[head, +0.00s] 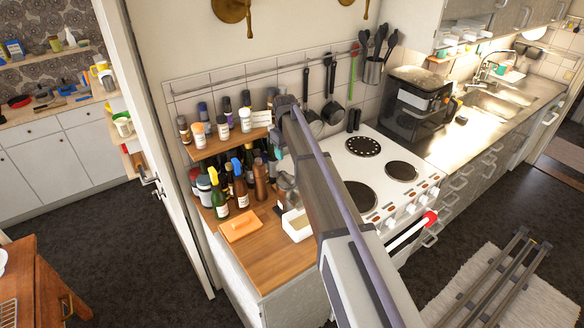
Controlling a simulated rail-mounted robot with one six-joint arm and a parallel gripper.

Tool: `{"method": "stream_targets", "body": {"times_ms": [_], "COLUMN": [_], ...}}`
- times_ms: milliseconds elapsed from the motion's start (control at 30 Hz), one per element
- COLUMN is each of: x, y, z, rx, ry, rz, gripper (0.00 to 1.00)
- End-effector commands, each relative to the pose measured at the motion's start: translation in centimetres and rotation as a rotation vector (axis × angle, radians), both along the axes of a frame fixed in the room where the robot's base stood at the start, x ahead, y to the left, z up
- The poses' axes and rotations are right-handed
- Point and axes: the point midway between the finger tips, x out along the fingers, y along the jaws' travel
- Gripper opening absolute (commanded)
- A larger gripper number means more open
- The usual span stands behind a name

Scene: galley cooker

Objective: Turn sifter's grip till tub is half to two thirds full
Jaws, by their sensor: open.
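A small white tub (297,225) stands on the wooden counter, left of the cooker and partly behind my arm. Something pale shows inside it, but its fill level is too small to judge. A grey metal cylinder, which looks like the sifter (287,186), is just above and behind the tub, partly covered by my arm. Its grip cannot be made out. My gripper (279,158) points down from the arm's end, by the shelf's right end and close above the sifter. Its jaws are open and small in the picture; whether they touch the sifter cannot be told.
Several bottles (240,188) and a spice shelf (215,142) crowd the left side. An orange box or lid (239,226) lies left of the tub. The cooker (361,168) is to the right. The counter's front left (268,262) is bare.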

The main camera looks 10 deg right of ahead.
Motion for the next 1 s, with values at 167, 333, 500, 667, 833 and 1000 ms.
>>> {"method": "stream_targets", "body": {"times_ms": [167,333,500,667,833,1000], "x": [0.0,0.0,0.0,0.0,0.0,0.0], "y": [-0.1,-0.1,-0.1,-0.1,-0.1,-0.1], "z": [-2.2,-6.2,-9.9,-11.0,-10.7,-10.7], "rx": [0.000,0.000,0.000,0.000,0.000,0.000], "ry": [0.000,0.000,0.000,0.000,0.000,0.000], "rz": [-0.003,-0.003,-0.004,-0.004,-0.004,-0.004], "gripper": [0.48,0.48,0.48,0.48,0.48,0.37]}}
